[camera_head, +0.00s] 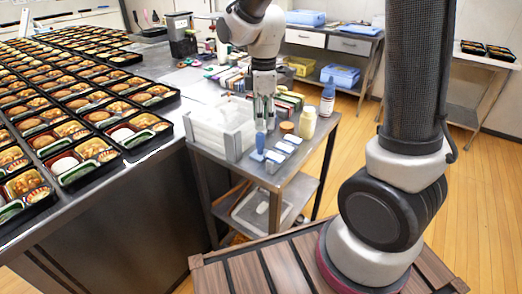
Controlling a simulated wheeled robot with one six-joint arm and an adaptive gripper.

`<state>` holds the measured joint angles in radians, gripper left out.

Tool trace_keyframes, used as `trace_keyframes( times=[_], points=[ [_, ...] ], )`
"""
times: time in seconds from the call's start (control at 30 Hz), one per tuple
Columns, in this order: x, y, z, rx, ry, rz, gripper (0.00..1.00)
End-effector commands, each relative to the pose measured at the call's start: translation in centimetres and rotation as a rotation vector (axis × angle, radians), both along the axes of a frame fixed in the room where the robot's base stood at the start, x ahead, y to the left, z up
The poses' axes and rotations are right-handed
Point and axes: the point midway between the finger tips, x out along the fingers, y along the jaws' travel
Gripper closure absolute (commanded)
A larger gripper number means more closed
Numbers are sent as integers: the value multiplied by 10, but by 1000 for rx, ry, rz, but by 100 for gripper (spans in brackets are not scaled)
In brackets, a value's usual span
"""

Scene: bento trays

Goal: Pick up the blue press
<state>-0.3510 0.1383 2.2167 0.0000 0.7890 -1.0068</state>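The blue press (259,142) stands upright on the small metal cart, near its front edge, with a narrow handle and a wider foot. My gripper (264,116) points straight down above and just behind the press in the picture. Its two dark fingers show slightly apart, and I see nothing held between them. The fingertips are close to the top of the press; whether they touch it is too small to tell.
A white bin (222,135) stands left of the press on the cart (318,150). Small white-and-blue blocks (276,157), a yellowish bottle (307,122) and a blue-labelled bottle (327,97) stand to the right. Bento trays (128,134) cover the long counter at left.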

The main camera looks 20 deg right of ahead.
Motion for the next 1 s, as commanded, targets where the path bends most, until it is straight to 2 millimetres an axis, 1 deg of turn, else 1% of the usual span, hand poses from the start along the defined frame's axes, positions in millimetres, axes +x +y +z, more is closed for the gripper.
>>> trace_keyframes(
  times=[0.07,0.17,0.37,0.5,0.6,0.7,0.9,0.97,1.0],
  points=[
    [0,0,-2,1,-2,42,65],
    [0,0,-11,0,1,60,65],
    [-1,4,-36,-1,1,60,65],
    [-3,10,-58,-1,1,59,65],
    [-2,10,-71,1,0,57,65],
    [-2,10,-78,2,-1,57,65],
    [-2,10,-78,2,-4,57,65],
    [-2,10,-78,2,-4,57,74],
    [-2,10,-78,2,-4,57,81]
  ],
)
